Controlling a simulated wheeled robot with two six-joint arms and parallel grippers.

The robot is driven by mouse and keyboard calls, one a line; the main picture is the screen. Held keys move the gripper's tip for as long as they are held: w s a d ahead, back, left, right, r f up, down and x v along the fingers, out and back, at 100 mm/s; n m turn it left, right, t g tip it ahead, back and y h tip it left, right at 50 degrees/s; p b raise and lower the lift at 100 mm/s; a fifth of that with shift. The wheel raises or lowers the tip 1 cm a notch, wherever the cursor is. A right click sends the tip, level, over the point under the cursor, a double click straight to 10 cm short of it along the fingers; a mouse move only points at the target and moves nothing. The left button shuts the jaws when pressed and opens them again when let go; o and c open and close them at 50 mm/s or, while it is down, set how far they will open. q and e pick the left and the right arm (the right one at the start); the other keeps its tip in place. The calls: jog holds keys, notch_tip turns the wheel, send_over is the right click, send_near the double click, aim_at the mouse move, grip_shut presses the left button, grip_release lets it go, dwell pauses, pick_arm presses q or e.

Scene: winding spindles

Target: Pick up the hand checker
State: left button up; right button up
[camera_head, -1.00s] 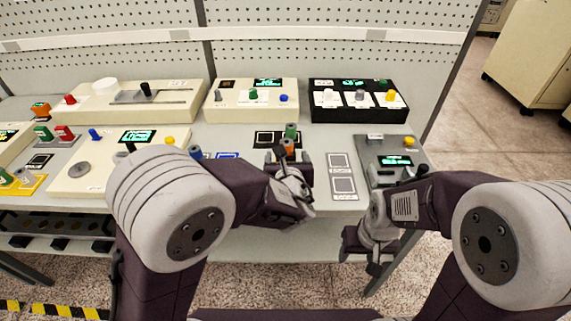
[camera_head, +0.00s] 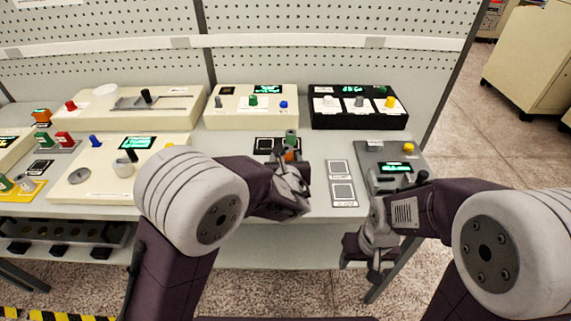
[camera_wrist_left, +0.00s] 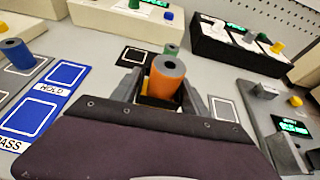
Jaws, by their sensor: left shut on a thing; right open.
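An orange cylinder with a grey top (camera_wrist_left: 166,80), which I take to be the hand checker, stands between the fingers of my left gripper (camera_wrist_left: 162,95) in the left wrist view. In the head view only a bit of its orange side (camera_head: 289,155) shows past my left gripper (camera_head: 290,165). My left gripper is shut on it. Whether it touches the table is hidden. A green-topped piece (camera_head: 291,137) stands just behind it. My right gripper (camera_head: 372,262) is open and empty, low in front of the table's right front edge.
A blue mat marked HOLD and PASS (camera_wrist_left: 47,110) lies left of the gripper. White-framed cards (camera_head: 343,193) lie to its right. A grey device with a green display (camera_head: 393,150) stands at the right edge. A black box (camera_head: 357,120) and cream consoles (camera_head: 235,117) line the back.

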aim_at(286, 147)
pick_arm(q)
jog(key=shift+r, duration=0.65)
notch_tip(286, 147, up, 3)
jog(key=shift+f+p, duration=0.1)
jog(key=shift+p, duration=0.45)
jog(key=s+d+r+p, duration=0.3)
jog(key=s+d+r, duration=0.3)
jog(key=d, duration=0.4)
jog(key=shift+r, duration=0.45)
jog(key=w+a+f+b, duration=0.1)
jog(key=a+f+b, duration=0.2)
jog(key=b, duration=0.1)
jog(key=w+a+f+b, duration=0.2)
jog(key=a+f+b, duration=0.1)
jog(key=b, duration=0.1)
jog(key=w+a+f+b, duration=0.2)
jog(key=a+f+b, duration=0.1)
jog(key=b, duration=0.1)
jog(key=shift+w+a+f, duration=0.1)
jog(key=shift+w+f, duration=0.05)
jog(key=shift+w, duration=0.1)
jog(key=shift+w+a+f+b, duration=0.2)
jog(key=shift+a+f+b, duration=0.1)
jog(key=shift+a+b, duration=0.1)
jog(key=shift+r, duration=0.1)
